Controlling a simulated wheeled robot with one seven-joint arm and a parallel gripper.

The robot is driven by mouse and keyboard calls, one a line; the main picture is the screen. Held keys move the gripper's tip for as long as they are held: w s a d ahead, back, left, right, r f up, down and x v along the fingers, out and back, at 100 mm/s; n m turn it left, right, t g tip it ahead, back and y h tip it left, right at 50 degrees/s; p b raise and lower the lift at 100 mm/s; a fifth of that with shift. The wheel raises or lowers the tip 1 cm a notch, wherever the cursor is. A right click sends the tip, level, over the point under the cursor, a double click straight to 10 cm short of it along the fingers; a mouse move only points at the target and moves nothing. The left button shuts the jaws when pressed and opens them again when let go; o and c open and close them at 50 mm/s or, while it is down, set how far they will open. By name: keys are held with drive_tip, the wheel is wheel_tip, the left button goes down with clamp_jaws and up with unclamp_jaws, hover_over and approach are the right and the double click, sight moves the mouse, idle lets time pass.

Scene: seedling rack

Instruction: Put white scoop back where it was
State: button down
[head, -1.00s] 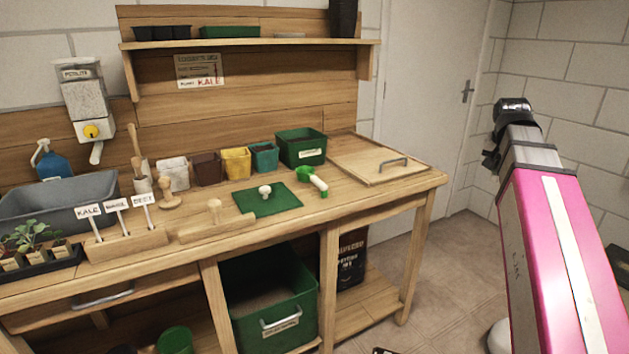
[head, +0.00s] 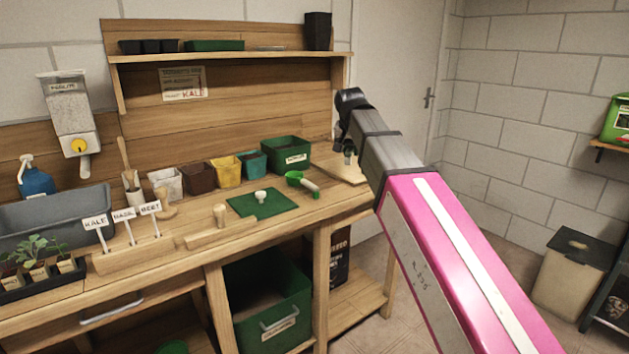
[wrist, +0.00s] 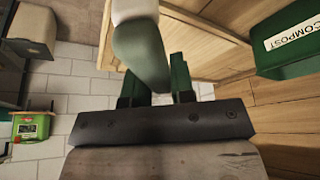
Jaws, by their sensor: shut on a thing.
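A row of small pots (head: 228,173) and a green bin (head: 285,154) stand along the bench back. A wooden panel (head: 335,168) lies at the right end, partly hidden by my arm. The wrist view shows a compost label (wrist: 292,33). A lidded bin (head: 572,275) stands on the floor at right.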

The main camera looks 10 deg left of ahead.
drive_tip(key=s+a+r+n, duration=0.1)
drive_tip(key=s+a, duration=0.1)
drive_tip(key=a, duration=0.6)
drive_tip(key=s+a+n, duration=0.1)
drive_tip(key=s+a, duration=0.1)
drive_tip(key=a, duration=0.6)
drive_tip(key=shift+y, duration=0.3)
drive_tip(key=w+f, duration=0.2)
drive_tip(key=w, duration=0.1)
drive_tip(key=w+d+f, duration=0.1)
drive_tip(key=w+f, duration=0.1)
drive_tip(key=w, duration=0.2)
drive_tip(key=w+d+f, duration=0.1)
drive_tip(key=w+f, duration=0.1)
drive_tip(key=w, duration=0.2)
drive_tip(key=shift+w+f, duration=0.15)
drive_tip(key=shift+f, duration=2.25)
drive_tip(key=shift+f, duration=0.5)
drive_tip(key=c, duration=1)
unclamp_jaws()
drive_tip(key=v, duration=1.3)
drive_tip(key=shift+w+r, duration=0.1)
drive_tip(key=shift+w, duration=0.15)
